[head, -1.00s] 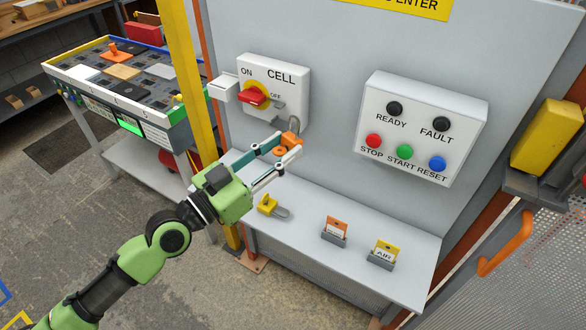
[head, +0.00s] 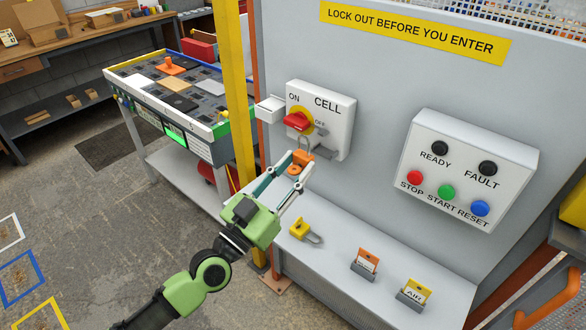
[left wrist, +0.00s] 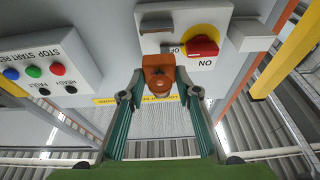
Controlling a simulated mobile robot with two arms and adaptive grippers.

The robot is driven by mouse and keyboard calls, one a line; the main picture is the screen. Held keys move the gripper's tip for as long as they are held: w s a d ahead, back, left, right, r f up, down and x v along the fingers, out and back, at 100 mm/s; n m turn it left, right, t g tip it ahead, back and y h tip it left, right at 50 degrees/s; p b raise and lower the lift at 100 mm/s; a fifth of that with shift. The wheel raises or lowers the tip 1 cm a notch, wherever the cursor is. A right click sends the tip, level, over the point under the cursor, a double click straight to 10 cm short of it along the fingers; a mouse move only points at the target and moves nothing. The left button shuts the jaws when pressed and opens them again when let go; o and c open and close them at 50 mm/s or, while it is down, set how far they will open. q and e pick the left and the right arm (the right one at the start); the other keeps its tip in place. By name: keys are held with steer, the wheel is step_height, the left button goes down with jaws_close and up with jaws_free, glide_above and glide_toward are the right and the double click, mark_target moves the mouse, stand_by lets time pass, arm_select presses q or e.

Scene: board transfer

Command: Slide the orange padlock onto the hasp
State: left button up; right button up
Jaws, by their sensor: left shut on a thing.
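The orange padlock (head: 302,158) is held in my left gripper (head: 297,172), its grey shackle pointing up. The padlock is just below the red switch handle (head: 297,121) on the white CELL box (head: 337,107). A grey hasp (head: 321,132) sits on the box, right of the handle and shackle. In the left wrist view the padlock (left wrist: 158,72) is between the fingers of my left gripper (left wrist: 160,94), in front of the box. I cannot tell whether the shackle touches the hasp. My right gripper is out of view.
A grey shelf (head: 340,235) below holds a yellow padlock (head: 300,229), an orange tag (head: 368,259) and a yellow tag (head: 418,290). A button box (head: 468,170) is at the right. A yellow post (head: 239,100) stands left, beside a table (head: 150,75) with boards.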

mark_target(310, 157)
arm_select(q)
steer(key=shift+w+d, duration=0.8)
steer(key=shift+w, duration=0.25)
steer(key=shift+w+d, duration=0.8)
steer(key=shift+w, duration=0.25)
steer(key=shift+w+d, duration=0.7)
steer(key=shift+w, duration=0.25)
stand_by(0.6)
steer(key=o, duration=1.2)
steer(key=v, duration=1.2)
